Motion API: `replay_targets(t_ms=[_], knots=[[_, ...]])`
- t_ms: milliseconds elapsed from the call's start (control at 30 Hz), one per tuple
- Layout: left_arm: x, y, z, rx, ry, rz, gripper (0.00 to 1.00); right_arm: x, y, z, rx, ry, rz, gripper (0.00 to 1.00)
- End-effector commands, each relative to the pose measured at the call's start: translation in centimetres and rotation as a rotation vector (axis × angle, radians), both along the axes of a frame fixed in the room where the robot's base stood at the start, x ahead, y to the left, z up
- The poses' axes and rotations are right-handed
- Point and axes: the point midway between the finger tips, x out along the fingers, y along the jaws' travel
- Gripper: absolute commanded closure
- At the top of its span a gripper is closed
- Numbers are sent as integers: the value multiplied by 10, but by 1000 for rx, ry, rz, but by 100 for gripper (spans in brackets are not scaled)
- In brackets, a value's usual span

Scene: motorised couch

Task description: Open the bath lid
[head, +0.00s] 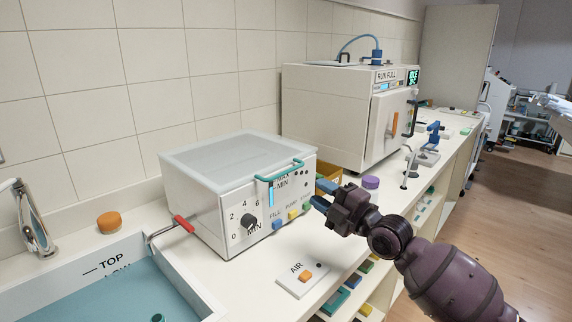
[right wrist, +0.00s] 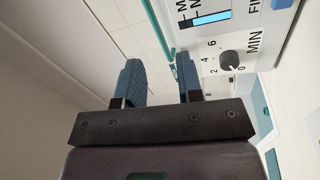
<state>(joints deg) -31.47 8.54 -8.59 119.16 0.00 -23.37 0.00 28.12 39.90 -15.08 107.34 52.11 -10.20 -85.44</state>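The bath (head: 205,205) is a white box on the counter with a knob, a level gauge and coloured buttons on its front. Its pale translucent lid (head: 225,150) lies flat and closed on top. A teal handle (head: 280,171) sticks out from the lid's front edge. My right gripper (head: 322,194) is open and empty, just right of the bath's front and lower than the handle in the head view. In the right wrist view its two blue fingers (right wrist: 160,80) are apart, and the teal handle (right wrist: 160,38) shows beyond the gap between them. My left gripper is out of view.
A sink (head: 100,290) with a tap (head: 35,225) is at the left, near a red-handled lever (head: 184,223). An AIR switch plate (head: 302,278) lies in front of the bath. A large white RUN FULL machine (head: 330,110) stands behind. A purple cylinder (head: 371,182) sits nearby.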

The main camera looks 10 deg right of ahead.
Motion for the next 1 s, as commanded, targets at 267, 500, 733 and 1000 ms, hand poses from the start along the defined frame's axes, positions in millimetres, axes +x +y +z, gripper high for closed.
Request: replay_targets(t_ms=[267, 500, 733, 1000], knots=[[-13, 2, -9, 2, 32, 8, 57, 1, 1, 2, -134, -102, -30, 66], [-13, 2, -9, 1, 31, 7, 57, 21, 15, 7, -136, -105, -30, 66], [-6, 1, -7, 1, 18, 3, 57, 54, 36, 13, -134, -102, -31, 66], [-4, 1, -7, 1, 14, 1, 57, 81, 54, 19, -136, -102, -32, 66]])
